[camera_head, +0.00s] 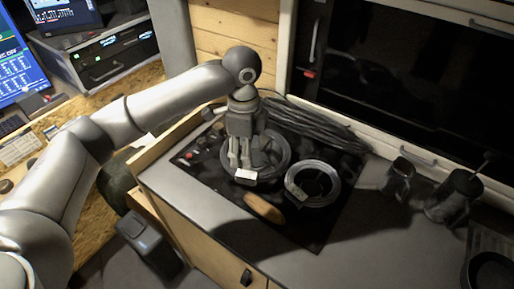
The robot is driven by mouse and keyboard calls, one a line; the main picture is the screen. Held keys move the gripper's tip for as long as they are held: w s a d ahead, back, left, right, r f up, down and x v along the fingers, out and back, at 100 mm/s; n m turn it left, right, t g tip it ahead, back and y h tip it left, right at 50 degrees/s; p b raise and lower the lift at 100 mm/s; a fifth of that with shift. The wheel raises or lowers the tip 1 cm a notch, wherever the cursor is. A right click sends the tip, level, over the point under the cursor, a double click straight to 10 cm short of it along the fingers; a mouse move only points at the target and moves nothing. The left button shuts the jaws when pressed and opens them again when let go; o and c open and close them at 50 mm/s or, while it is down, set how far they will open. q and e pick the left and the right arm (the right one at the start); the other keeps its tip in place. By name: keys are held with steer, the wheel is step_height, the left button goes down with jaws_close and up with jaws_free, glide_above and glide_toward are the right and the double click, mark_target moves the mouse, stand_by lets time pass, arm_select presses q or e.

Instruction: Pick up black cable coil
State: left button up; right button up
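A round dark cable coil (283,151) lies on the black mat or panel on the counter. A pale tag (245,175) shows at its lower left edge. My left gripper (239,163) points down at the left side of this coil, with its fingers in front of the rim. Its fingers look close together, but I cannot tell whether they are around the cable or only above it. A second coil (335,186), greyer, with its own pale tag, lies just to the right. A loose bundle of black cable (315,125) lies behind both. My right gripper is not in view.
A brown oval object (264,208) lies in front of the coils. A dark mug (398,178) and a dark press-like pot (454,196) stand on the right. A pan (490,270) is at the lower right. The counter's front middle (330,262) is clear.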

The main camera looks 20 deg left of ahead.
mark_target(247, 174)
arm_select(q)
steer(key=f, duration=0.3)
steer(key=shift+s+f+p, duration=0.2)
steer(key=shift+f+p, duration=0.15)
steer(key=shift+f, duration=0.05)
step_height(247, 174, down, 5)
steer(key=shift+r+p, duration=0.15)
steer(key=shift+p, duration=0.9)
steer(key=shift+w+f, duration=0.1)
steer(key=shift+f, duration=0.5)
steer(key=shift+r, duration=0.1)
jaws_close()
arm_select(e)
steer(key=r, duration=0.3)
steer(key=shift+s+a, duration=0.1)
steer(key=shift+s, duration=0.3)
